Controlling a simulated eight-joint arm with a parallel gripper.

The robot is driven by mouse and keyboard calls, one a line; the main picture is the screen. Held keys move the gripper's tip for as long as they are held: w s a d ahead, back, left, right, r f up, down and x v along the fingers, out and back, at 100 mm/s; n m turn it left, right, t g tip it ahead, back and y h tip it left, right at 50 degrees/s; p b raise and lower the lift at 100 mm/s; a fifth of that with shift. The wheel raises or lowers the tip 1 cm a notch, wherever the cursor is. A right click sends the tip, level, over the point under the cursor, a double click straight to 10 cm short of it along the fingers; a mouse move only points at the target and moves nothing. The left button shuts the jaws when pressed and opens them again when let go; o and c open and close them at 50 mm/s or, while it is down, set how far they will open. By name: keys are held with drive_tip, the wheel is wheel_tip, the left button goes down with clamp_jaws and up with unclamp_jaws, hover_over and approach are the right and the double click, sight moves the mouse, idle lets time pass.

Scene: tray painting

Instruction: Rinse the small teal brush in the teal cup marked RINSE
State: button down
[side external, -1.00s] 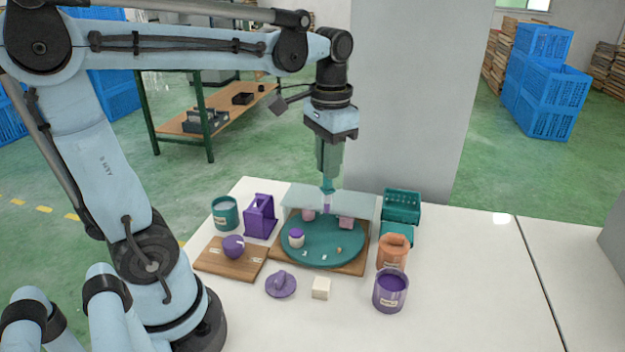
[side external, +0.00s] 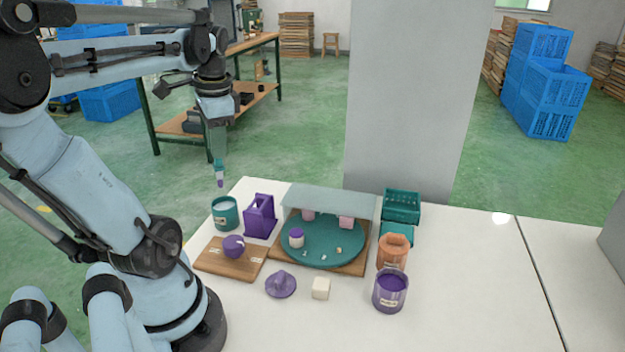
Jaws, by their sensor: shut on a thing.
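My gripper (side external: 218,158) is shut on the small teal brush (side external: 220,174), which hangs tip down with a purple tip. The brush is in the air above the teal cup (side external: 225,212) at the table's far left, apart from it. The cup stands upright and has a pale label on its front; the lettering is too small to read. The jaws themselves are small in this view.
A purple holder (side external: 260,216) stands just right of the teal cup. A wooden board (side external: 215,262) with a purple ball lies in front.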

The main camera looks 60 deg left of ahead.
sight(223, 168)
drive_tip(key=shift+f, duration=3.95)
drive_tip(key=shift+w+a, duration=0.1)
drive_tip(key=shift+w, duration=0.05)
